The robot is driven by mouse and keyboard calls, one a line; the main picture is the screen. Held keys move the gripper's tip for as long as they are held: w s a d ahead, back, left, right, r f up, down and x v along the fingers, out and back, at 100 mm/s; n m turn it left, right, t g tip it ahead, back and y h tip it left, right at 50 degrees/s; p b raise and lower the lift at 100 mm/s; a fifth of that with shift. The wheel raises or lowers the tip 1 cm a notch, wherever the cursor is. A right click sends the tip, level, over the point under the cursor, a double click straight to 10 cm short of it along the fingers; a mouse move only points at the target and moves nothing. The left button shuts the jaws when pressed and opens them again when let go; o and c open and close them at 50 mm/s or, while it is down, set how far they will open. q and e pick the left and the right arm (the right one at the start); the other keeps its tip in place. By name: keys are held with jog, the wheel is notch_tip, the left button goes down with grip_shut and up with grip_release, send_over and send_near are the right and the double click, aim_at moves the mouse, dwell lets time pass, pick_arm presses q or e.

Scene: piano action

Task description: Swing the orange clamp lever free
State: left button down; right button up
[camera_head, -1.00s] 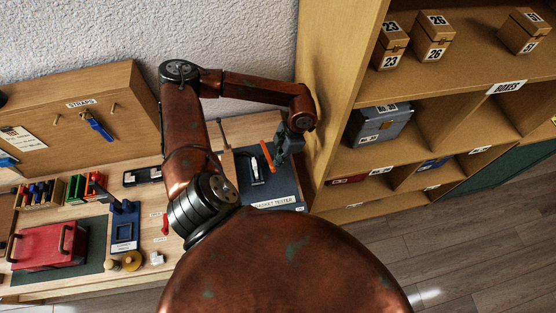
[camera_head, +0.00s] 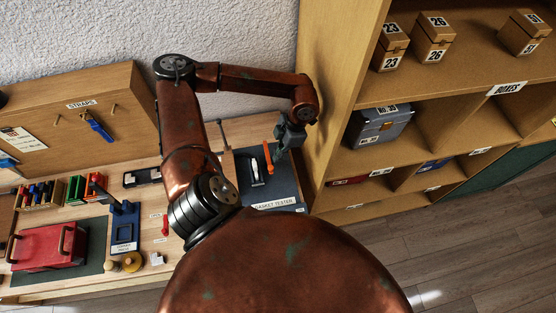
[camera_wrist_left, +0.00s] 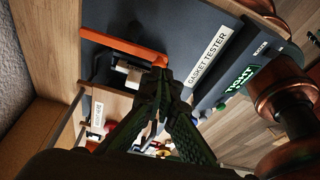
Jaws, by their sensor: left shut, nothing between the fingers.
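The orange clamp lever (camera_head: 268,157) lies over the dark gasket tester (camera_head: 284,186) at the right end of the bench. In the left wrist view the lever (camera_wrist_left: 125,46) is a long flat bar, with a whitish clamp part (camera_wrist_left: 128,72) beside it. My left gripper (camera_head: 279,156) is just right of the lever in the head view. Its fingers (camera_wrist_left: 164,76) are shut and empty, with the tips right by one end of the bar. I cannot tell whether they touch it. The right gripper is not in view.
A wooden shelf unit (camera_head: 345,95) stands close to the right of my left gripper. The tester carries a "TIGHT" label (camera_wrist_left: 240,76). To the left on the bench are a red case (camera_head: 48,247) and a blue stand (camera_head: 124,226).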

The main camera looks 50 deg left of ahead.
pick_arm(q)
notch_tip(320, 180, up, 6)
jog(key=shift+f, duration=0.15)
dwell(0.6)
